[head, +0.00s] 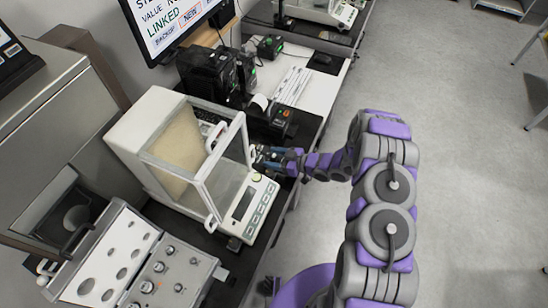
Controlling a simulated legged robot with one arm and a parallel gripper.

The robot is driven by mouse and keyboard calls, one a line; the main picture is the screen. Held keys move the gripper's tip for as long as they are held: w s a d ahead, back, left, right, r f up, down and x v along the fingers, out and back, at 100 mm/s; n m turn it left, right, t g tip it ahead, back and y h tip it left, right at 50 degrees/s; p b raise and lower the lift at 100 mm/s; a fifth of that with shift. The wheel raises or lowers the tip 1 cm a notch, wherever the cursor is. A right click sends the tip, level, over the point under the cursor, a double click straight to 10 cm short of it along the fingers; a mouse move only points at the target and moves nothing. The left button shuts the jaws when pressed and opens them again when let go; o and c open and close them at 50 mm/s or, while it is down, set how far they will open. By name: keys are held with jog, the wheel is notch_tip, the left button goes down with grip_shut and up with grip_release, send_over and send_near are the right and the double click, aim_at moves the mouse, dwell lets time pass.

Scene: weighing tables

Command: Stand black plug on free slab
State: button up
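I cannot pick out the black plug or the free slab for certain in the head view. My gripper (262,158) is at the end of my purple and grey arm, reaching left over the table. It is beside the right front of the glass-sided balance (240,205), above its keypad end. The fingers are small and dark here, so I cannot tell if they are open or hold anything. The gripper and wrist hide part of the table behind them.
An open weight case (205,262) with round holes and knobbed weights lies at lower left. Black devices (210,72), a small black box (270,47), a keyboard (292,84) and a monitor (175,25) stand behind the balance.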

jog(key=p+v, duration=0.1)
jog(key=v, duration=1.1)
jog(key=w+d+r+m+t+h, duration=0.3)
jog(key=w+d+r+h, duration=0.65)
jog(key=d, duration=0.25)
jog(key=s+d+r+m+g+h, duration=0.1)
jog(key=s+d+r+m+h, duration=0.1)
jog(key=s+d+r+h, duration=0.3)
jog(key=s+d+r+m+h, duration=0.1)
jog(key=d+r+m+h, duration=0.15)
jog(key=r, duration=0.45)
jog(key=s+r+m+g, duration=0.2)
jog(key=s+r, duration=0.1)
jog(key=s, duration=0.4)
jog(key=s+r+m+g, duration=0.2)
jog(key=s+r, duration=0.2)
jog(key=s, duration=0.3)
jog(key=s+a+r+g+y, duration=0.1)
jog(key=s+a, duration=0.3)
jog(key=s, duration=0.4)
jog(key=s+a+r+m+g+y, duration=0.1)
jog(key=s+a, duration=0.3)
jog(key=s, duration=0.5)
jog(key=s+a+r+m+g+y, duration=0.1)
jog(key=s+a, duration=0.3)
jog(key=s, duration=0.4)
jog(key=shift+s+a+r+m+g, duration=0.2)
jog(key=shift+r+g, duration=0.25)
jog(key=shift+g, duration=0.45)
